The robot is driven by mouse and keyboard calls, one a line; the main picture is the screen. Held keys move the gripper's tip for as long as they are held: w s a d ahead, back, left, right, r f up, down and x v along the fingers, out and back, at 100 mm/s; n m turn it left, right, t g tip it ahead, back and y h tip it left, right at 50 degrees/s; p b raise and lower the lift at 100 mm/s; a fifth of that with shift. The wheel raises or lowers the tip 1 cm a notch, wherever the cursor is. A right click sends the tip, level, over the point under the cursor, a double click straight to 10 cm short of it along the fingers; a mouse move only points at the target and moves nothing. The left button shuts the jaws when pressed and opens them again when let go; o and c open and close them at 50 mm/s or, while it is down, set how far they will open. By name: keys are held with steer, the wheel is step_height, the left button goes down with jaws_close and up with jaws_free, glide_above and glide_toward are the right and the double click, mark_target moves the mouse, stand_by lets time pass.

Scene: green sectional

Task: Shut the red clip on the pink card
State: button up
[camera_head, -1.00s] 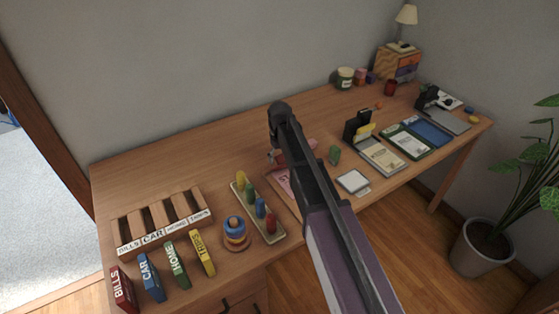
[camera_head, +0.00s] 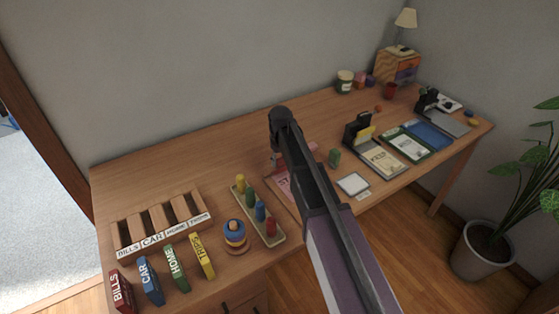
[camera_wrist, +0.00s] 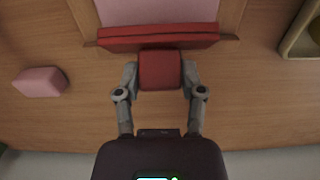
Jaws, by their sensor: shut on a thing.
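The red clip (camera_wrist: 158,37) is a wide red bar across the end of the pink card (camera_wrist: 158,10) in the wrist view. A red tab (camera_wrist: 160,72) stands out from the bar's middle. My gripper (camera_wrist: 159,78) has a finger on each side of this tab and is shut on it. I cannot tell whether the clip's jaw is fully closed. In the head view part of the pink card (camera_head: 284,190) shows left of my arm, which hides most of the clip and gripper.
A pink block (camera_wrist: 40,82) lies left of the gripper. A peg tray (camera_head: 258,212) and ring stack (camera_head: 235,236) stand left of the card. A white pad (camera_head: 353,184) and more clipboards (camera_head: 380,160) lie to its right.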

steer(key=shift+s, duration=0.15)
steer(key=shift+s+d+t+y, duration=0.2)
steer(key=shift+s+t+y, duration=0.1)
steer(key=shift+t+y, duration=0.3)
steer(key=shift+s+d+f+t+y+b, duration=0.1)
steer(key=shift+s+t+y+b, duration=0.1)
steer(key=shift+t+b, duration=0.25)
steer(key=shift+s+d+f+t+y+b, duration=0.1)
steer(key=shift+t+y+b, duration=0.15)
steer(key=shift+t, duration=0.3)
steer(key=shift+s+d+t+y+b, duration=0.1)
steer(key=shift+s+t+y+b, duration=0.05)
steer(key=shift+t+y+b, duration=0.3)
steer(key=shift+s+d+t+y+b, duration=0.1)
steer(key=shift+t+y+b, duration=0.1)
steer(key=shift+t+b, duration=0.35)
steer(key=shift+r+t+y+b, duration=0.1)
steer(key=shift+t+y+b, duration=0.2)
steer(key=shift+t, duration=0.2)
steer(key=shift+w, duration=0.1)
steer(key=o, duration=1.1)
steer(key=shift+o, duration=0.2)
